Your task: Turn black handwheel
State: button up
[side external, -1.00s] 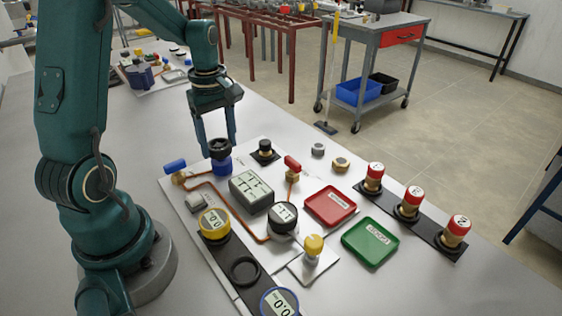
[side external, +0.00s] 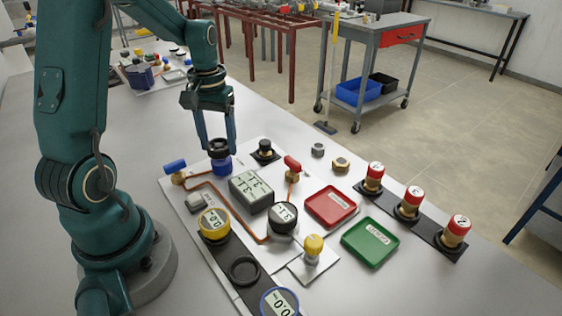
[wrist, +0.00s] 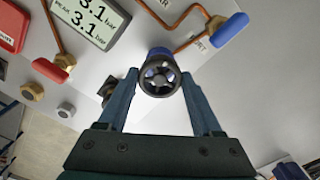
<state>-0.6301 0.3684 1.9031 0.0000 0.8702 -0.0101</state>
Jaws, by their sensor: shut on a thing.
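The black handwheel (wrist: 160,77) is a small spoked wheel on top of a blue valve body (side external: 222,166). In the side view the handwheel (side external: 218,146) sits at the back left of the white panel. My gripper (side external: 216,144) comes down over it from above. In the wrist view my gripper (wrist: 160,85) has one finger on each side of the wheel, shut on its rim. The far side of the wheel is partly hidden by a finger in the side view.
A grey display (side external: 251,187) stands in front of the valve. A blue-handled valve (side external: 176,168) is to its left, a black knob (side external: 265,147) to its right. A red-handled valve (side external: 292,165), red tray (side external: 331,206) and green tray (side external: 370,244) lie further right.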

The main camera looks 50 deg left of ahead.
aim_at(218, 144)
jog(key=m, duration=0.4)
jog(key=shift+r+m, duration=0.1)
jog(key=shift+m, duration=2.5)
jog(key=o, duration=1.4)
jog(key=shift+r, duration=2.55)
